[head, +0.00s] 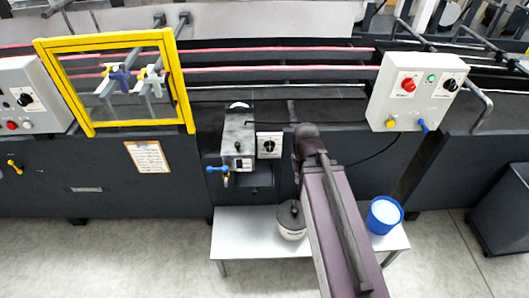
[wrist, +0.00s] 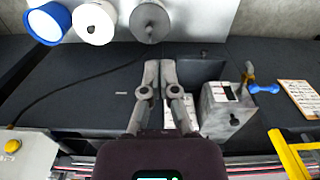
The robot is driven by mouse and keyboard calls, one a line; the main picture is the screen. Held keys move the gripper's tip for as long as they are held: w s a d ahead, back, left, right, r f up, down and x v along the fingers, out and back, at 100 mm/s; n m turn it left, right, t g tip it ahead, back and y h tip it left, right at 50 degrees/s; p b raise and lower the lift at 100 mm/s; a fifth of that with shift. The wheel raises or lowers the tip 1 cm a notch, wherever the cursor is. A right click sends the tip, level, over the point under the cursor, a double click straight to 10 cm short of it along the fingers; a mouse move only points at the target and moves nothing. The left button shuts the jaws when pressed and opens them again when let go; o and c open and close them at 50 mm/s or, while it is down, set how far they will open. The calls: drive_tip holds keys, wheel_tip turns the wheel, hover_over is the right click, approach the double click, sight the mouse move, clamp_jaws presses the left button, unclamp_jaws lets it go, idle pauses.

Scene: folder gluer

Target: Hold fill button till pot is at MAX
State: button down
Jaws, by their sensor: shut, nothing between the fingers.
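The grey glue pot (head: 238,138) is mounted on the machine's dark front, with a blue-handled valve (head: 217,169) at its lower end. In the wrist view the pot (wrist: 218,122) is right of my fingers, and its small level window (wrist: 229,92) shows; the level is too small to read. A white box with a black knob (head: 269,145) is beside the pot; in the wrist view my fingers partly cover it. My gripper (wrist: 160,66) is shut and empty, close in front of this area. I cannot tell whether it touches anything. No fill button is clearly identifiable.
A white control box (head: 415,92) with red, green, black, yellow and blue controls is at right. A yellow-framed guard (head: 188,110) is at left. A cable runs along the machine front.

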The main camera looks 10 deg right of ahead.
sight(391, 124)
drive_tip(key=w+d+f+m+t+y+b, duration=0.1)
drive_tip(key=w+d+m+t+b, duration=0.1)
drive_tip(key=w+d, duration=0.6)
drive_tip(key=w+d+f+m+t+b, duration=0.2)
drive_tip(key=w+d, duration=0.2)
drive_tip(key=d, duration=0.7)
drive_tip(key=w+d+m+t+h+b, duration=0.2)
drive_tip(key=d+m+t+b, duration=0.2)
drive_tip(key=d, duration=2.1)
drive_tip(key=shift+d+r+m+t, duration=0.15)
drive_tip(key=shift+d+m+t, duration=0.1)
drive_tip(key=shift+m+t, duration=0.25)
drive_tip(key=w, duration=0.8)
drive_tip(key=shift+w+d, duration=0.25)
drive_tip(key=shift+w, duration=0.05)
